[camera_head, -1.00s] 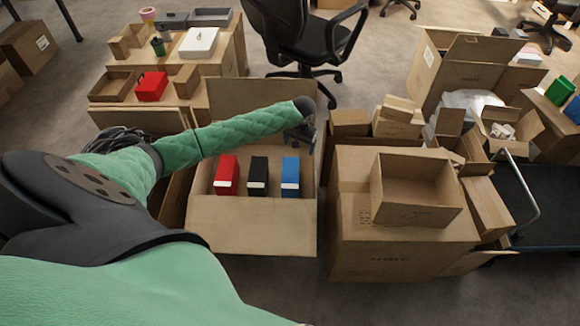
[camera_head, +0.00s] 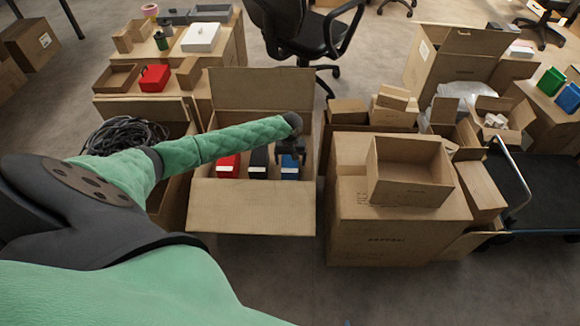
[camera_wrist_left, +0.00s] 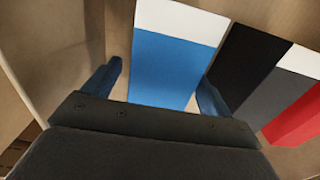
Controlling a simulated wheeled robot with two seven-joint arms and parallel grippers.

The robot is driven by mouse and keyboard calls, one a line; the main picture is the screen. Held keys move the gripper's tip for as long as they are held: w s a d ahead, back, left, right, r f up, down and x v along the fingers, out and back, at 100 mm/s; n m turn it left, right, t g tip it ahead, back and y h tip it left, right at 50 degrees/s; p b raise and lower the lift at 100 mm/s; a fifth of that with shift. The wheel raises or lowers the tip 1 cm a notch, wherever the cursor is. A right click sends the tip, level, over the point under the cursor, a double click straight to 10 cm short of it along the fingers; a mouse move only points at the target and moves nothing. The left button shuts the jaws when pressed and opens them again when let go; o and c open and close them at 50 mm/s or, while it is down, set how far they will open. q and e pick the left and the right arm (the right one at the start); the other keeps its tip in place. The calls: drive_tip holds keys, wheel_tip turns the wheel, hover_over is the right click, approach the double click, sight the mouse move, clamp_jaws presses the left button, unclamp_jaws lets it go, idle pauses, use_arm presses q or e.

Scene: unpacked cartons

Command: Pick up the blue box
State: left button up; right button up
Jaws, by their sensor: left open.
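The blue box (camera_head: 290,171) stands in an open carton (camera_head: 252,209), at the right end of a row with a black box (camera_head: 258,168) and a red box (camera_head: 228,167). My left gripper (camera_head: 291,158) is over the blue box and hides part of it. In the left wrist view, the blue box (camera_wrist_left: 165,68) with its white end lies between the two blue fingers of the open left gripper (camera_wrist_left: 158,92). The black box (camera_wrist_left: 247,70) is beside the right finger. I cannot tell whether the fingers touch the blue box. My right gripper is not in view.
The carton's walls surround the row closely, with its raised back flap (camera_head: 262,90) behind. A small empty carton (camera_head: 408,172) sits on a larger carton (camera_head: 385,232) to the right. Another red box (camera_head: 155,77) stands on the far left cartons.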

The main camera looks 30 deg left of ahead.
use_arm(q)
drive_tip(key=shift+a+f, duration=0.1)
drive_tip(key=shift+f, duration=1.45)
drive_tip(key=c, duration=1.4)
drive_tip(key=shift+r, duration=0.1)
